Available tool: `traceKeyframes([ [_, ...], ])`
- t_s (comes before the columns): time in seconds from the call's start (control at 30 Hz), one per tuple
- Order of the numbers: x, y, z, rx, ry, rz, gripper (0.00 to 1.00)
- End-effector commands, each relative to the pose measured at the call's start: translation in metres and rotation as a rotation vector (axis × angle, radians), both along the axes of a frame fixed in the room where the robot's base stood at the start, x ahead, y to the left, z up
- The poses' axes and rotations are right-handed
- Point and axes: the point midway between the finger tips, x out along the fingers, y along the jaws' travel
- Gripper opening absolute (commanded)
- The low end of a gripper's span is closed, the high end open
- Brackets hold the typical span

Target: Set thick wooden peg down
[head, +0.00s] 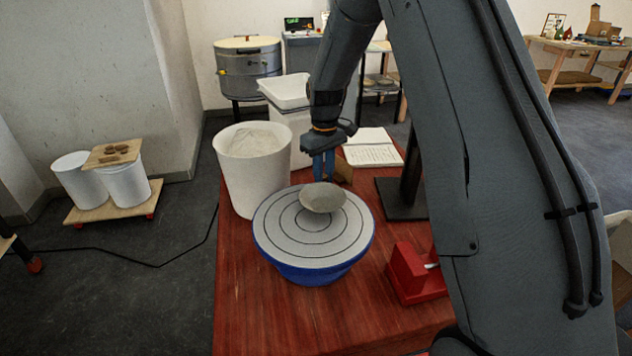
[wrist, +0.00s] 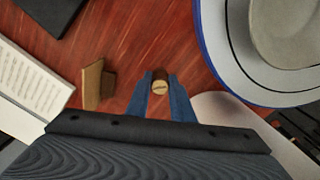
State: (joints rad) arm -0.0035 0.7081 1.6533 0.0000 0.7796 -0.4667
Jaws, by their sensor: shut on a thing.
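The thick wooden peg (wrist: 160,87) shows end-on in the wrist view as a short round piece with a pale end and dark marks on it. My gripper (wrist: 160,80) is shut on it, with a blue finger on each side. The red table top lies beneath, but I cannot tell whether the peg touches it. In the head view my gripper (head: 323,170) points down behind the potter's wheel (head: 285,245), and the peg is hidden there.
A grey bowl (head: 323,197) sits on the wheel. A brown wooden block (wrist: 93,84) and an open notebook (head: 372,150) lie beside my gripper. A white bucket (head: 252,180) stands left; a red box (head: 415,272) stands at front right. Bare table (wrist: 130,35) shows beyond the peg.

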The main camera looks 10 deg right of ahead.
Motion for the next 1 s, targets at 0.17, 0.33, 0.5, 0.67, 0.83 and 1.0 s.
traceKeyframes([
  [0.17,-0.001,0.022,-0.016,0.0,0.002,0.002,0.0],
  [0.33,0.0,0.024,-0.019,0.0,0.0,0.001,0.0],
  [0.5,0.0,0.024,-0.02,0.0,0.001,0.001,0.0],
  [0.67,0.0,0.023,-0.022,0.0,0.001,0.001,0.36],
  [0.83,0.0,0.023,-0.022,0.0,0.001,0.001,0.4],
  [1.0,0.0,0.023,-0.02,0.0,0.0,0.001,0.4],
])
